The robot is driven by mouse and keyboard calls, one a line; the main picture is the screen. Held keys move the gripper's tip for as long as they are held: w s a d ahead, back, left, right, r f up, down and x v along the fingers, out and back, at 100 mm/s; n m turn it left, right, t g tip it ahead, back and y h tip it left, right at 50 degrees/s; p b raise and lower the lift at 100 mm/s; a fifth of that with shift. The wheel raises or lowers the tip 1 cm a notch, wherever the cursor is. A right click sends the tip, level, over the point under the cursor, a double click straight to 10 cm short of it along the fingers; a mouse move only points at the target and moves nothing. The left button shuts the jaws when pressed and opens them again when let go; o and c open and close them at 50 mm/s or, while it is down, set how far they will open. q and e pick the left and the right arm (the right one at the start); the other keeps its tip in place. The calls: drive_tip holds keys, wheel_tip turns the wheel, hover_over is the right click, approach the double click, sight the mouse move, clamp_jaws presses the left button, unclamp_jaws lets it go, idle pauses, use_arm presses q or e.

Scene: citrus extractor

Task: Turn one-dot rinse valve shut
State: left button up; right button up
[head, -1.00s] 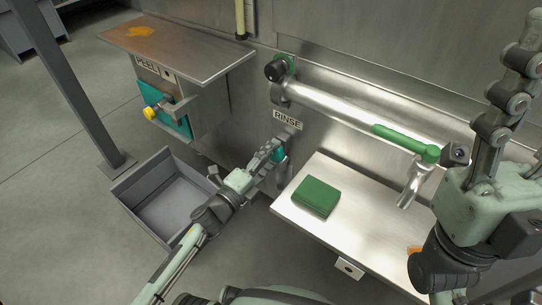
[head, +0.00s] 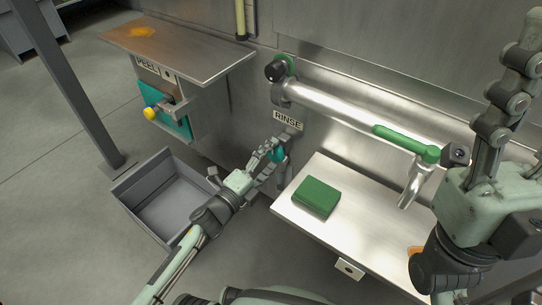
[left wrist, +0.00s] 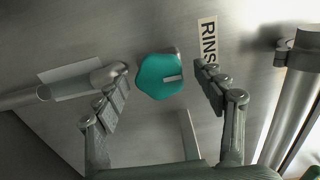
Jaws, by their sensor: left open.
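The rinse valve's teal lobed knob (left wrist: 160,77) sits on the steel wall beside the RINSE label (left wrist: 208,42) in the left wrist view. In the head view the knob (head: 279,154) shows partly behind my fingers, below the RINSE label (head: 288,120). My left gripper (left wrist: 163,77) is open, one finger on each side of the knob, with gaps visible; contact is not evident. It also shows in the head view (head: 272,158). My right gripper (head: 519,45) is raised at the right edge, away from the valve; its jaw opening is unclear. No dot is visible on the knob.
A steel shelf (head: 345,240) with a green block (head: 316,197) stands right of the valve. A pipe (head: 340,112) with a green lever (head: 405,143) runs above. A grey bin (head: 145,212) stands at left, below the PEEL station (head: 165,110).

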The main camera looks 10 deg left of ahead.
use_arm(q)
drive_tip(key=v, duration=1.2)
